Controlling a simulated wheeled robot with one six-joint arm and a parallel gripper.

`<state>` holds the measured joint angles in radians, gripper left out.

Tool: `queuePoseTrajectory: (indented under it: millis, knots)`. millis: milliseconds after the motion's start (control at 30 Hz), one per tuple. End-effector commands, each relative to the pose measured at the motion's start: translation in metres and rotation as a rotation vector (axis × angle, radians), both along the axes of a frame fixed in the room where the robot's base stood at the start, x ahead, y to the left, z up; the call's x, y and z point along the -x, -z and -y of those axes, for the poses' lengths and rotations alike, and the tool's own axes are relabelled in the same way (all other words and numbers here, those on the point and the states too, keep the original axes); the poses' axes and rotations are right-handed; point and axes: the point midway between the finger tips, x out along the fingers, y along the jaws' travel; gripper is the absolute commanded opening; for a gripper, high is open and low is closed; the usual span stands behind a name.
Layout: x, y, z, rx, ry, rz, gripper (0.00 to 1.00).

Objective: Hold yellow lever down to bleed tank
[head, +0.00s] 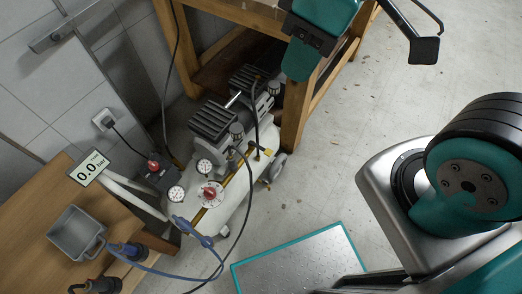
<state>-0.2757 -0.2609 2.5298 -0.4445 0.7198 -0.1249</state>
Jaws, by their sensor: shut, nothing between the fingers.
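A compressor with a white tank (232,208) stands on the floor left of centre, with a grey finned motor (213,120) on top. A small yellow piece (266,152) at the tank's right end looks like the lever. It is too small to tell whether it is up or pressed down. A brass-yellow strip (211,215) runs along the tank's front, by a red and white dial (210,194). My teal and black arm joint (470,180) fills the right side.
A wooden bench (300,110) stands close behind the compressor. A wooden table (35,220) at lower left carries a grey bin (77,232). A blue hose (200,235) and a dark cable hang near the tank's front. Bare floor (320,180) lies right of it.

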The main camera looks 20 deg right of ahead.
Motion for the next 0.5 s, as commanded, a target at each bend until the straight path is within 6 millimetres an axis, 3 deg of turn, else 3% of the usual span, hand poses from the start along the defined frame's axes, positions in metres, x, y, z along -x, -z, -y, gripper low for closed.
queuePoseTrajectory:
  millis: [33, 500]
  knots:
    - [-0.009, 0.028, 0.001, 0.013, -0.052, 0.015, 0.00]
    - [-0.108, 0.223, 0.020, 0.183, -0.813, 0.207, 0.00]
